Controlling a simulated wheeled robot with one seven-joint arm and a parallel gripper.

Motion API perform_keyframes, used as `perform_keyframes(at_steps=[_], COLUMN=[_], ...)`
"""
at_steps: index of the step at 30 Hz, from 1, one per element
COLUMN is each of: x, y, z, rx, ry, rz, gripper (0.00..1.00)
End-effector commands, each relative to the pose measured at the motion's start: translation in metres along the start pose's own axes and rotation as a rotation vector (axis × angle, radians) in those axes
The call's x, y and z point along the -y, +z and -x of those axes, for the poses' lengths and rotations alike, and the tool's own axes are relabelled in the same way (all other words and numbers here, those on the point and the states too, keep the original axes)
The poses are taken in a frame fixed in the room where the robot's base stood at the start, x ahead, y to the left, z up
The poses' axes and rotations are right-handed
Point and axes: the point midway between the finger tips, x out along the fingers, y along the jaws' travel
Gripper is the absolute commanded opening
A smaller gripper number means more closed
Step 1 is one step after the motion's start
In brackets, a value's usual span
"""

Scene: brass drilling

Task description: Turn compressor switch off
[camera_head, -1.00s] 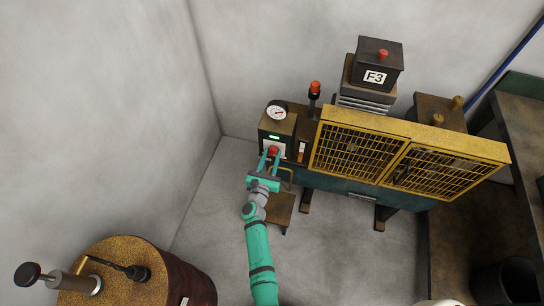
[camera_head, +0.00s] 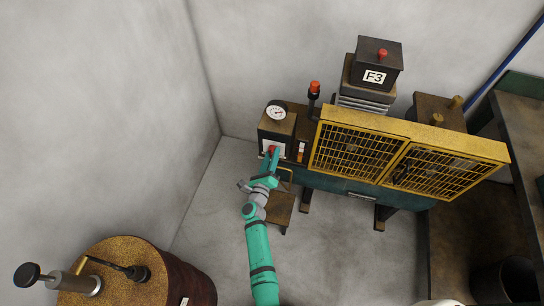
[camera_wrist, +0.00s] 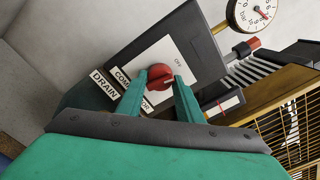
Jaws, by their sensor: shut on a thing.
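The compressor switch is a round red knob (camera_wrist: 160,77) on a white plate (camera_wrist: 178,52) of a dark control box. An "OFF" mark is on the plate, and a partly covered "COMPRESSOR" label is below the knob. My gripper (camera_wrist: 158,84) is shut on the knob, one green finger on each side. In the head view, my turned gripper (camera_head: 271,153) reaches the front of the control box (camera_head: 276,123), and its fingers partly hide the red knob. No green light shows on the box. I cannot tell the knob's exact pointer position.
A yellow mesh guard (camera_head: 400,158) is further right. A "DRAIN" label (camera_wrist: 104,84) is beside the switch. A rusty drum (camera_head: 118,270) stands front left; open floor lies between.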

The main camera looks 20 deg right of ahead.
Motion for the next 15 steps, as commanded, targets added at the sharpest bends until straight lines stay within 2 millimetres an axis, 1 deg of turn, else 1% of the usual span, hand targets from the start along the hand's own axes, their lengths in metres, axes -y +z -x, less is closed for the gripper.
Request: perform_keyframes(at_steps=[1,6,15], x=[0.0023,0.0023,0.0023], y=[-0.0027,-0.0025,-0.0023], z=[0.0000,0.0001,0.0002], rx=[-0.004,-0.004,-0.004], ry=[-0.005,-0.004,-0.004], rz=[0.034,0.133,0.225], gripper=[0.10,0.10,0.10])
